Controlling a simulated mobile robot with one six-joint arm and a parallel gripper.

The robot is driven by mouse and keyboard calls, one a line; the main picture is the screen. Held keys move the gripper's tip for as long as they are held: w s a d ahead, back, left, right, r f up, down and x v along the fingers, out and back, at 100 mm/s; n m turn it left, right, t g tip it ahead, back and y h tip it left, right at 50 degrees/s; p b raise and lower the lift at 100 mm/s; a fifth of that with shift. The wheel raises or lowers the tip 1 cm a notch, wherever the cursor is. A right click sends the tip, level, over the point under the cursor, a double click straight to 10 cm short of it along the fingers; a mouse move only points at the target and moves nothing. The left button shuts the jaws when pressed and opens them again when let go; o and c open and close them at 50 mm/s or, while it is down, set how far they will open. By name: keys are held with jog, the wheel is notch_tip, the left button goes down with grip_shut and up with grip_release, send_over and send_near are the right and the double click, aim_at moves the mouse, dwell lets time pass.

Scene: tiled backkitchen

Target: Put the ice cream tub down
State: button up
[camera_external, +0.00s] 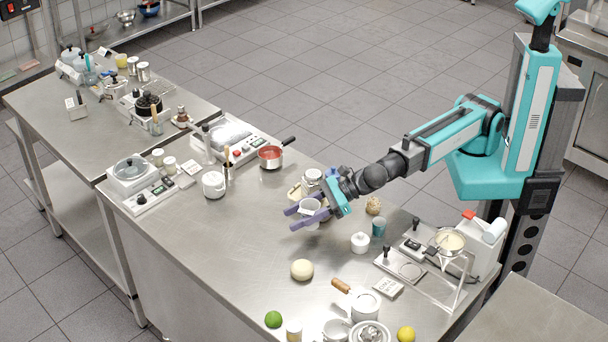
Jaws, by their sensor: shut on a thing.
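My gripper (308,215) reaches in from the right over the steel table (228,240). Its two purple fingers are shut on a small white tub (311,208), which I take to be the ice cream tub. The tub looks roughly upright between the fingers. The fingers hide part of it. I cannot tell from this view whether its base touches the table or hangs just above it.
A dough ball (302,270) lies in front of my gripper. A white jar (360,242) and a teal cup (378,227) stand to its right. A red-filled saucepan (270,157) stands behind left. The table's left middle is clear.

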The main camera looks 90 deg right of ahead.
dwell(0.3)
jog(key=shift+f, duration=1.85)
jog(key=shift+f, duration=0.15)
jog(key=o, duration=1)
jog(key=shift+r, duration=0.2)
jog(key=v, duration=0.5)
jog(key=shift+s+d+b, duration=0.15)
jog(key=shift+s+b, duration=0.15)
jog(key=shift+s, duration=0.25)
jog(key=shift+r+b, duration=0.1)
jog(key=shift+b, duration=0.8)
